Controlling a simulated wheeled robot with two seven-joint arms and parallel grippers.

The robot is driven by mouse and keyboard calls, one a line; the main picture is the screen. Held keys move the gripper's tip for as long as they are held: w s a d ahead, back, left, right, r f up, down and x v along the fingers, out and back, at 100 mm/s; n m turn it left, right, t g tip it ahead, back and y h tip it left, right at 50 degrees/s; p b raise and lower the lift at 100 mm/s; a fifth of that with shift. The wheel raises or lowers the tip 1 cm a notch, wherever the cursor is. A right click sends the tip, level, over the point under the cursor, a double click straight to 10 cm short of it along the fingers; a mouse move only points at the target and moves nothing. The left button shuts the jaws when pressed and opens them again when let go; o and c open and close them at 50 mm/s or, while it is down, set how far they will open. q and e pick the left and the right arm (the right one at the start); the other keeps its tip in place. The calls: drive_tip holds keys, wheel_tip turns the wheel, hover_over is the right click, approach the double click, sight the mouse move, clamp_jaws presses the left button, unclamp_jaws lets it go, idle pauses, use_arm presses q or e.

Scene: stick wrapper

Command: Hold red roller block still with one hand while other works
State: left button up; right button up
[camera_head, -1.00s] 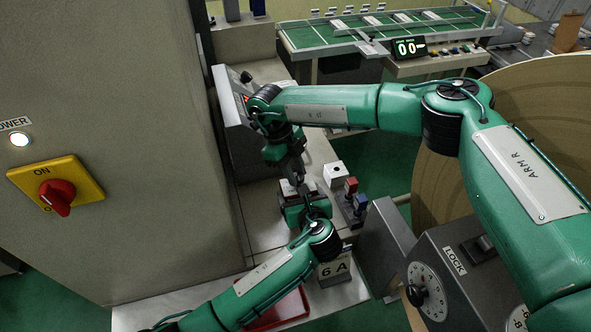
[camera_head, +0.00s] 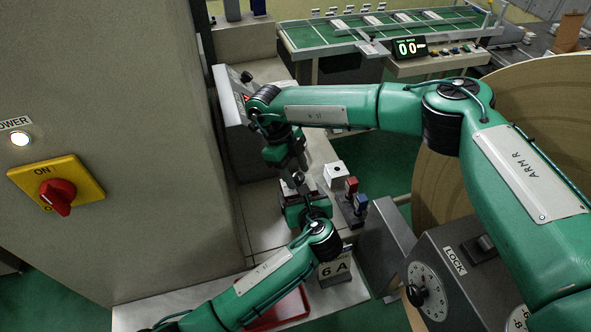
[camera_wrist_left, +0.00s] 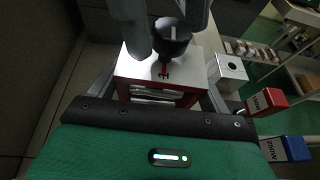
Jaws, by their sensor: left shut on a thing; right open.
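The red roller block (camera_wrist_left: 158,82) shows in the left wrist view, with a pale metal top, red sides and a dark round knob (camera_wrist_left: 172,38) above it. My left gripper (camera_head: 303,207) is shut on the block, one finger along each side. My right gripper (camera_head: 299,178) is open and comes down from above. Its grey fingers reach over the block near the knob. I cannot tell whether they touch it. In the head view the grippers hide most of the block.
A white box (camera_head: 335,174) with a round hole stands to the right. Red (camera_head: 351,186) and blue (camera_head: 361,203) blocks on posts stand close beside it. A grey machine wall (camera_head: 130,150) bounds the left. A red tray (camera_head: 285,310) lies under my left arm.

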drive_tip(key=v, duration=1.2)
use_arm(q)
drive_tip(key=o, duration=1.5)
